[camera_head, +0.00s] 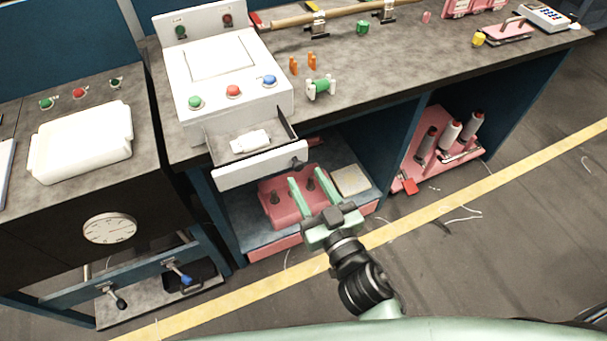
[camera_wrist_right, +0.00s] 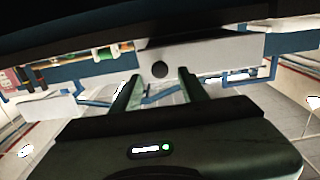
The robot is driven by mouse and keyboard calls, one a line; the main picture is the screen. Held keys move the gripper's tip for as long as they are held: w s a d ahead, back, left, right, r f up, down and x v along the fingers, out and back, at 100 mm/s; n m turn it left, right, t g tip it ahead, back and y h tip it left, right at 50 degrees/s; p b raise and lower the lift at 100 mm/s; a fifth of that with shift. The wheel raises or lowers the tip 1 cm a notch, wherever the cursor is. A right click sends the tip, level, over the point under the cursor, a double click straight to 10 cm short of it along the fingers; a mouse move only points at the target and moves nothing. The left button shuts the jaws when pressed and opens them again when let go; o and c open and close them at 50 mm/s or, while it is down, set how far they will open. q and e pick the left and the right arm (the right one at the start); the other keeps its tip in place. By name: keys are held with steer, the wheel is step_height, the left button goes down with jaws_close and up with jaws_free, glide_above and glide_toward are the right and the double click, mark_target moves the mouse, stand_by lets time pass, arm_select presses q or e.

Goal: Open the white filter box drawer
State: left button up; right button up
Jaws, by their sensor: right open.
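The white filter box (camera_head: 225,75) stands on the left end of the dark worktop, with green, red and blue buttons on its sloped front. Its drawer (camera_head: 262,168) is pulled out toward me, and a small white part (camera_head: 249,140) lies inside. A dark round knob (camera_head: 298,163) is at the right of the drawer front; a dark knob (camera_wrist_right: 160,70) on a white front also shows in the right wrist view. My right gripper (camera_head: 309,182) is open and empty, its green fingers pointing toward the bench, below and near the knob. My left gripper is out of view.
A pink tray with dark pegs (camera_head: 275,208) sits on the shelf beneath the drawer, behind my right gripper. A pink rack of spools (camera_head: 450,140) stands at the right. Another bench with a white box (camera_head: 82,142) is at the left. The floor (camera_head: 500,240) in front is mostly clear.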

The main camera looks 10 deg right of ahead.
steer(key=b+v, duration=0.1)
steer(key=v, duration=0.4)
steer(key=shift+w, duration=0.1)
stand_by(0.3)
steer(key=s+d+f+g+h, duration=0.1)
steer(key=s+d+f+g, duration=0.1)
steer(key=f, duration=0.9)
steer(key=s+d+f+g+h, duration=0.1)
steer(key=s+f+g, duration=0.15)
steer(key=f, duration=0.85)
steer(key=s+d+f+g+h, duration=0.1)
steer(key=s+d+f+g, duration=0.15)
steer(key=f, duration=0.85)
steer(key=s+d+f+g+h, duration=0.1)
steer(key=s+d+f+g, duration=0.2)
steer(key=s+f, duration=0.4)
steer(key=s+d+f+g, duration=0.3)
steer(key=s+d+f, duration=0.1)
steer(key=s+f, duration=0.3)
steer(key=s+d+f+m+g+h, duration=0.1)
steer(key=s+d+f+g, duration=0.2)
steer(key=s+f, duration=0.5)
steer(key=s+d, duration=0.1)
steer(key=s, duration=0.2)
steer(key=shift+h, duration=0.3)
